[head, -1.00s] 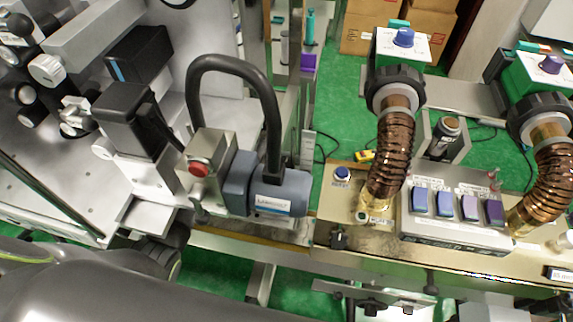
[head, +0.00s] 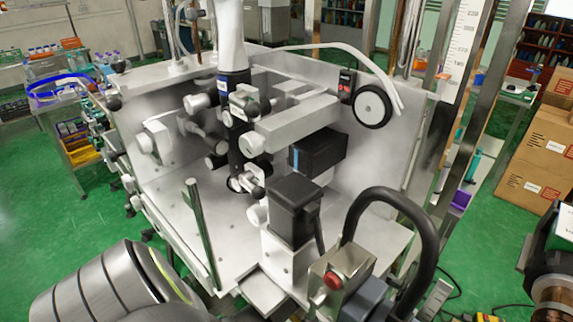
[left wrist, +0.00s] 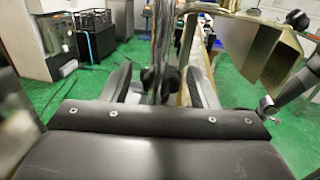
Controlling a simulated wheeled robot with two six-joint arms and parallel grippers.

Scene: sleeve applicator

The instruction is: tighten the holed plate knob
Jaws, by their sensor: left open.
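My left gripper (left wrist: 160,82) shows in the left wrist view with its two dark fingers apart. A dark round knob shape (left wrist: 152,76) on an upright post appears between the fingers, farther off; I cannot tell whether it is the holed plate knob. In the head view the grey machine (head: 375,165) carries several black and silver knobs, and none can be picked out for certain as the holed plate knob. My left arm shows at the lower left of the head view, but its gripper does not. My right gripper is in neither view.
A black curved handle (head: 420,225) and a box with a red button (head: 333,280) stand at the front right of the machine. A thin upright rod (head: 200,230) stands at its left. A brass-coloured bracket (left wrist: 262,45) is at the wrist view's upper right. Green floor is open at left.

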